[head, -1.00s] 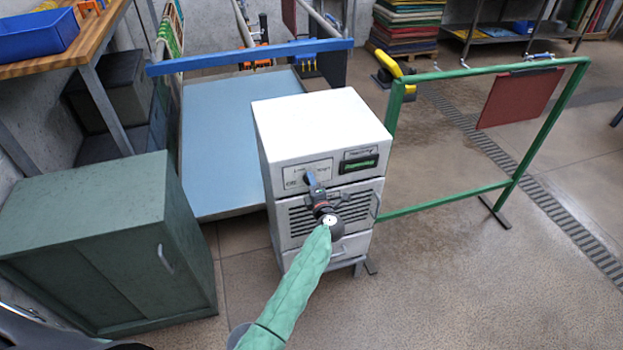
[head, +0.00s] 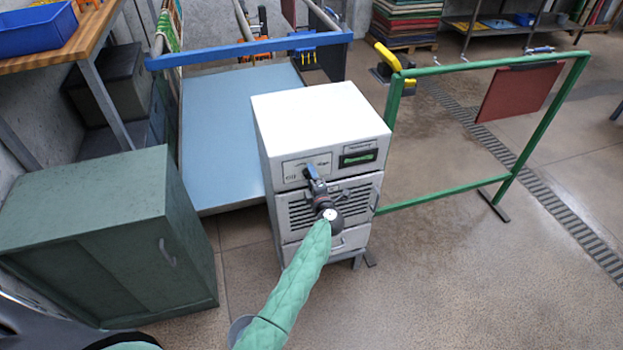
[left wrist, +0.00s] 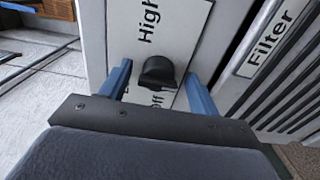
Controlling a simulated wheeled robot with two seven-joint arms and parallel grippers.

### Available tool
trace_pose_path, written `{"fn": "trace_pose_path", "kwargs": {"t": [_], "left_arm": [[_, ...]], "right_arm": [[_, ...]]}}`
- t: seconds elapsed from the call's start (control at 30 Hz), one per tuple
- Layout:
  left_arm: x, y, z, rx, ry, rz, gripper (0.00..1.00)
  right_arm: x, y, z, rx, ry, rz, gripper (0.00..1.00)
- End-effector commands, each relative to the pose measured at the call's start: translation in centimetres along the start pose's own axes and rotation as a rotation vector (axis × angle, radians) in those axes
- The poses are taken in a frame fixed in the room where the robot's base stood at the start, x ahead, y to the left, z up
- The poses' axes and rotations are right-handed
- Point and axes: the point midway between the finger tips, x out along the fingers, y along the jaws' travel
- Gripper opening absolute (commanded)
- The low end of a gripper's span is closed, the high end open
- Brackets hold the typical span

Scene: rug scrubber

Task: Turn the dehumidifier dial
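The dehumidifier (head: 322,115) is a white box with a vented front, standing in the middle of the head view. Its dial (left wrist: 158,72) is a black knob on a white label plate with "High" and "Off" printed on it, seen in the left wrist view. My left gripper (head: 311,172) is at the upper front panel and hides the dial in the head view. In the left wrist view its two blue fingers (left wrist: 158,82) are apart, one on each side of the dial, with gaps showing between them and the knob. My right gripper is not in view.
A green cabinet (head: 95,215) stands to the left. A green frame (head: 450,200) with a red panel (head: 520,92) stands to the right. A blue bar (head: 250,53) crosses above a pale blue platform (head: 235,120) behind. The floor at the front right is clear.

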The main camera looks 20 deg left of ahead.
Motion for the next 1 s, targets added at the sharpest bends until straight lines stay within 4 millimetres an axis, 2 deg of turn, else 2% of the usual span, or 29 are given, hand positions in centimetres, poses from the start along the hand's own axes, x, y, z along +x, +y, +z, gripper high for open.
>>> {"fn": "trace_pose_path", "kwargs": {"t": [0.23, 0.43, 0.47, 0.53, 0.6, 0.8, 1.0], "left_arm": [[-0.4, -0.1, 0.0, -0.001, 0.0, 0.0, 0.62], [-3.0, -0.4, 0.0, -0.002, 0.0, -0.001, 0.62], [-3.5, -0.4, 0.0, -0.002, 0.0, -0.001, 0.62], [-4.5, -0.4, 0.0, -0.002, 0.0, 0.0, 0.62], [-5.4, -0.4, 0.0, -0.001, 0.0, -0.001, 0.62], [-7.3, -0.2, 0.0, -0.001, 0.0, 0.0, 0.62], [-7.8, 0.0, 0.1, 0.0, 0.0, 0.0, 0.62]], "right_arm": [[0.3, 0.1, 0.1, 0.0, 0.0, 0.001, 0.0], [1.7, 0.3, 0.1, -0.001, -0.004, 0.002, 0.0], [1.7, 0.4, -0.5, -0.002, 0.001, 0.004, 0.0], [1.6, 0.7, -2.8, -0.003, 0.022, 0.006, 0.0], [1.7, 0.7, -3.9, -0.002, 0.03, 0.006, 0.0], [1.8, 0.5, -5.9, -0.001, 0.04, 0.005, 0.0], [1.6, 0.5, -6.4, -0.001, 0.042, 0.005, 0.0]]}}
